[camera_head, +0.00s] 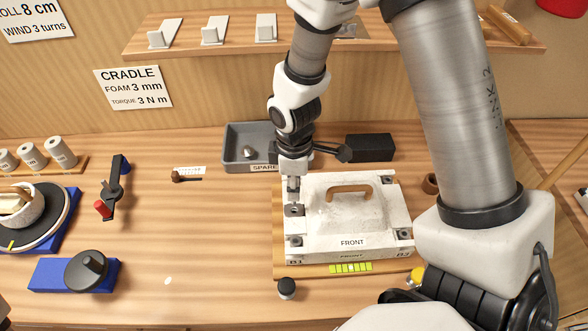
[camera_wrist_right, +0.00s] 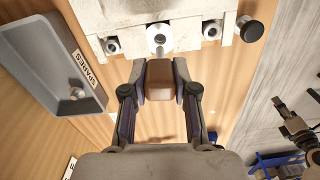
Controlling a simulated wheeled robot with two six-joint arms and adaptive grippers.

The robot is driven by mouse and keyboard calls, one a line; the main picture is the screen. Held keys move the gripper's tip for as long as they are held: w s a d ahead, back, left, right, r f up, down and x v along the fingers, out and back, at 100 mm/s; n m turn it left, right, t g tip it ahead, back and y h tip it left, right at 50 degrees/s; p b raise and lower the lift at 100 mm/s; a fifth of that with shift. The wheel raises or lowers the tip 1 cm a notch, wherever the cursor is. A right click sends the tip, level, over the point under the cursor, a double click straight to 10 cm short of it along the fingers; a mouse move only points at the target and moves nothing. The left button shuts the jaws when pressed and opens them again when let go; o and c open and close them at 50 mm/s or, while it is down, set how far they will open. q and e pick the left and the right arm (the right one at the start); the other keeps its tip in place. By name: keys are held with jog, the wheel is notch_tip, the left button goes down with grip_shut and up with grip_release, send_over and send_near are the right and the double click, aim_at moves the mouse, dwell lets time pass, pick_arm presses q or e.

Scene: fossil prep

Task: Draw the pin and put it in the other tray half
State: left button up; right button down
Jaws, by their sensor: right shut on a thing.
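My right gripper (camera_head: 293,190) reaches down at the left edge of a white block labelled FRONT (camera_head: 385,205). In the right wrist view the fingers (camera_wrist_right: 160,82) are shut on a brown, block-shaped piece (camera_wrist_right: 160,78), which looks like the pin's head. The grey tray marked SPARES (camera_head: 228,130) stands behind and left of the block, with a small grey part (camera_head: 248,152) inside. My left gripper is not in view.
A black box (camera_head: 370,147) stands beside the tray. A small brown-headed item (camera_head: 178,177) lies by a label at left. A black knob (camera_head: 287,288) stands in front of the block. A blue-based fixture (camera_head: 45,275) is at far left. The table between is clear.

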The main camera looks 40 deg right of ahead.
jog(key=shift+r, duration=0.2)
dwell(0.3)
notch_tip(320, 180, up, 3)
jog(key=p, duration=0.3)
jog(key=shift+r, duration=0.1)
notch_tip(320, 180, up, 2)
jog(key=shift+p, duration=0.7)
